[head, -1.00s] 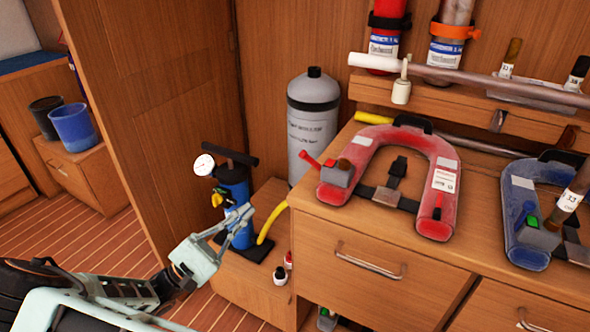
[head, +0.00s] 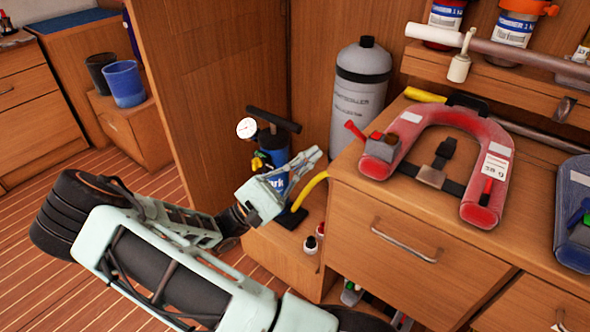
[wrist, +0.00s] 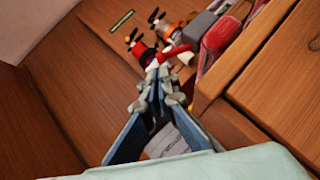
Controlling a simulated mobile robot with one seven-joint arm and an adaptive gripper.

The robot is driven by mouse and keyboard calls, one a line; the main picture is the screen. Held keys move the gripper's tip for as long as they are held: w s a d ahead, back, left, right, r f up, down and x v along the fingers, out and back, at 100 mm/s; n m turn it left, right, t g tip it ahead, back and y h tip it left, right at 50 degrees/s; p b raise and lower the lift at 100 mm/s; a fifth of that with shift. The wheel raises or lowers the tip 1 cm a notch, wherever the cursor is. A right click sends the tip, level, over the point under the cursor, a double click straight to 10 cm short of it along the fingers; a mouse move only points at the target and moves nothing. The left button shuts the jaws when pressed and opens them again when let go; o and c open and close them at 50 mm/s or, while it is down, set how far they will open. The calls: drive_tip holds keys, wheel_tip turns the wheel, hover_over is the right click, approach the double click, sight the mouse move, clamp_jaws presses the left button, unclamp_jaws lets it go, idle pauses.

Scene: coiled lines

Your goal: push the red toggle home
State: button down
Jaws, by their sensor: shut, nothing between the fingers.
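A red U-shaped vest (head: 408,135) lies on the wooden counter. A grey box (head: 381,147) sits on its left arm, and a red toggle (head: 354,131) sticks out from the box toward the upper left. Another small red piece (head: 487,188) is on the vest's right arm. My gripper (head: 313,157) is shut and empty, left of the counter's corner and apart from the toggle, in front of the blue pump. In the wrist view my fingertips (wrist: 160,85) are together; part of the red vest (wrist: 220,38) shows beyond them.
A blue pump with a gauge (head: 246,128) and a yellow hose (head: 310,188) stand on the low ledge behind my gripper. A grey cylinder (head: 360,95) stands behind the counter's corner. A blue vest (head: 575,195) lies at the right. A pale pole (head: 500,55) runs above.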

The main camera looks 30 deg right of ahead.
sight(357, 133)
drive_tip(key=x, duration=0.6)
drive_tip(key=shift+d+b, duration=0.2)
drive_tip(key=shift+b, duration=0.1)
